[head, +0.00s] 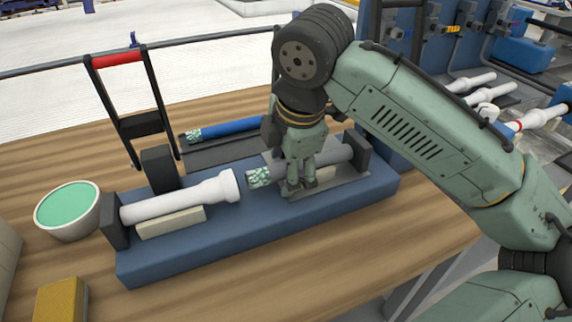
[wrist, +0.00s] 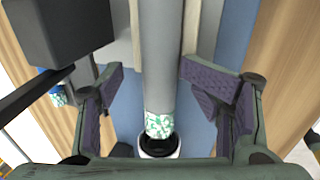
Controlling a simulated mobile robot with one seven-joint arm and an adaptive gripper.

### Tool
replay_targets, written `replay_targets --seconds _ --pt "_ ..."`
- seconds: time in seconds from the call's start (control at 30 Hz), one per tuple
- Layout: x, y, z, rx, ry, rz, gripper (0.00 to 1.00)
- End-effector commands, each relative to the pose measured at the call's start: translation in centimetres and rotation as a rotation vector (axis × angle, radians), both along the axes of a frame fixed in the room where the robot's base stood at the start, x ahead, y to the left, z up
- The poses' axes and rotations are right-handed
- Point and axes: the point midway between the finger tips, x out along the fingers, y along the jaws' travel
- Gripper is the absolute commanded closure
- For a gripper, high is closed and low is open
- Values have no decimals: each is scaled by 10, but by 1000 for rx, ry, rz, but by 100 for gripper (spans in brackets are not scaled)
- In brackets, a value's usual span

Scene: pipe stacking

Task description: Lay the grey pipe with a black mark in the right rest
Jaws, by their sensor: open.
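The grey pipe (head: 337,156) lies at the right end of the blue base (head: 250,221), along the right rest (head: 352,187). Its left end has a green-and-white patterned band; I see no black mark on it. My gripper (head: 300,188) points down over the pipe near that band and hides part of it. In the wrist view, the open fingers (wrist: 153,75) stand on either side of the grey pipe (wrist: 159,50), with gaps between. A white pipe (head: 180,200) lies in the left rest, its wide socket facing the patterned end. The two pipes look apart in the head view.
A blue pipe (head: 230,127) with a patterned end lies on a dark tray behind the base. A red-handled frame (head: 117,60) rises behind the base's left part. A bowl (head: 70,211) and yellow block (head: 60,300) stand left. The table front is clear.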

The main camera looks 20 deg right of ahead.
Motion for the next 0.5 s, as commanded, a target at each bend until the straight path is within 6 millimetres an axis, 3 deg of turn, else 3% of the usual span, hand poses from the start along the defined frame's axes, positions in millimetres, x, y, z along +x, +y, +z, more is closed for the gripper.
replay_targets --seconds 0.27,0.5 --pt "-3 -1 11 -3 -1 -2 40" --pt "-16 0 57 -1 -4 0 40"
